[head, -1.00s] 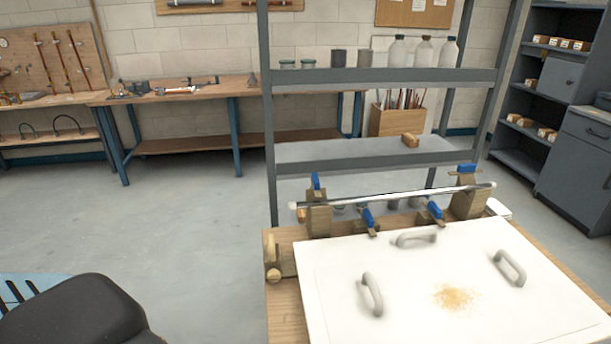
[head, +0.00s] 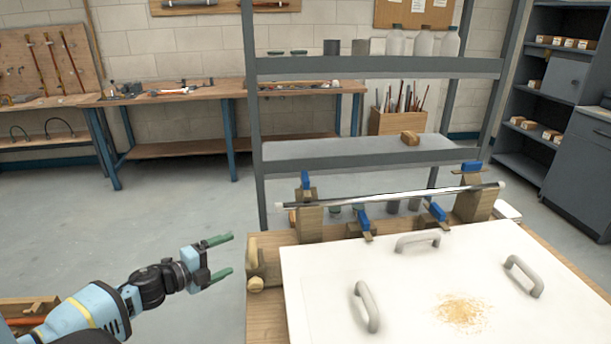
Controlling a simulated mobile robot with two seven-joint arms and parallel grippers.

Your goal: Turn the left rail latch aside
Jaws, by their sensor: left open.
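A tan wooden latch-like piece (head: 252,254) stands on the left edge of the workbench, with a round knob (head: 255,285) just below it. I take it to be the left rail latch. It stands upright beside the white panel (head: 400,280). My left gripper (head: 231,254) is open and empty, its two green fingers pointing right. In the picture it is just left of the latch, with a small gap between; I cannot tell the depth. My right gripper is not in view.
A silver pipe (head: 390,196) lies across wooden supports with blue clamps (head: 363,216) behind the panel. The panel carries grey handles (head: 367,306) and a patch of sawdust (head: 460,310). A metal shelf rack (head: 380,68) stands behind.

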